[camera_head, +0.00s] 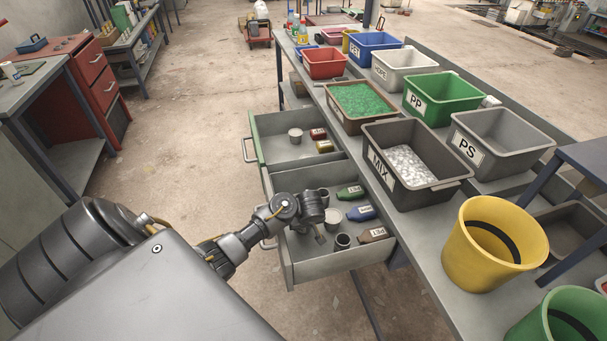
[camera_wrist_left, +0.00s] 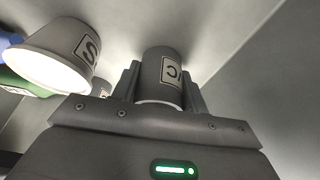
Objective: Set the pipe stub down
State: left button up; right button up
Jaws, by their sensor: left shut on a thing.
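The grey pipe stub (camera_wrist_left: 162,75) sits upright between the two fingers of my left gripper (camera_wrist_left: 160,92) in the left wrist view. In the head view my left gripper (camera_head: 320,236) reaches down into the front open drawer (camera_head: 335,264); the wrist and fingers mostly hide the stub there. I cannot tell whether the stub touches the drawer floor. A pale cup (camera_head: 334,217) stands close by; it also shows left of the stub in the left wrist view (camera_wrist_left: 58,52). My right gripper is not in view.
A dark round piece (camera_head: 343,241) stands by the gripper. Green (camera_head: 350,192), blue (camera_head: 361,213) and brown (camera_head: 374,235) bottles lie along the drawer's right side. The MIX bin (camera_head: 400,190) stands on the bench beside the drawer. A second open drawer (camera_head: 275,124) lies beyond.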

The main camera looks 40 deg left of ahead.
pick_arm(q)
jog(key=o, duration=1)
jog(key=shift+f, duration=0.1)
jog(key=shift+r+p, duration=0.3)
jog(key=shift+r, duration=0.1)
jog(key=p+v, duration=0.1)
jog(key=v, duration=1)
jog(key=shift+s+d+r+p, duration=0.1)
jog(key=shift+d+r+p, duration=0.1)
jog(key=shift+r+p, duration=0.15)
